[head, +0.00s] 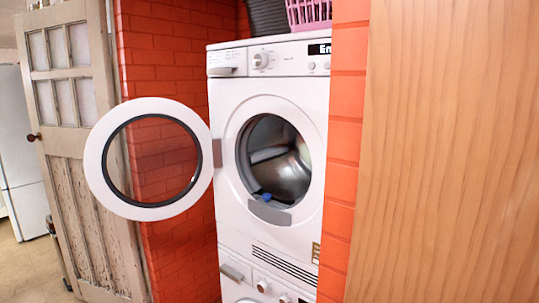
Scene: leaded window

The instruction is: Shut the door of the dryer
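A white dryer (228,100) stands in a brick alcove, stacked on another white machine. Its round door (99,163), a white ring with a dark inner rim and clear centre, is swung wide open to the left on a hinge at the left of the opening. The drum (290,178) shows through the opening, with a small blue thing (267,197) at its lower edge. The right edge of the dryer is hidden behind a brick wall edge. Neither of my grippers is in view.
A wooden panel (450,150) fills the right side, beside an orange brick edge (345,150). An old panelled door (85,200) stands at the left behind the dryer door. A pink basket (308,14) sits on top. Some floor (30,270) shows at lower left.

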